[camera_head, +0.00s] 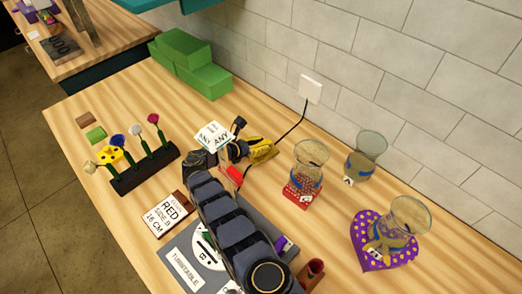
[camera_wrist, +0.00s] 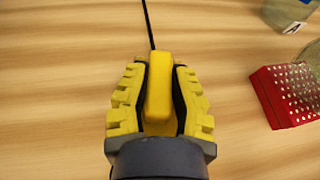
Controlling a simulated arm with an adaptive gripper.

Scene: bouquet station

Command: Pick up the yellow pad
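My gripper (camera_wrist: 160,75) has yellow ridged fingers with black inner faces and points down at the wood counter. Between the fingers is a long yellow block-like thing (camera_wrist: 160,90). The black inner faces lie close against both its sides, so the gripper looks shut on it. A thin black cord runs away from its far end. In the head view, my gripper (camera_head: 262,151) is a small yellow and black patch beyond my dark arm, and I cannot separate the block from the fingers there. I make out no other yellow pad; my arm hides part of the counter.
The black cord (camera_head: 292,131) leads to a wall outlet (camera_head: 310,88). To the right are a red dotted pad (camera_head: 299,197) under a glass vase (camera_head: 308,164), another vase (camera_head: 369,152), and a purple heart mat (camera_head: 366,226) under a third. Green blocks (camera_head: 205,80) stand behind; a flower rack (camera_head: 147,171) stands left.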

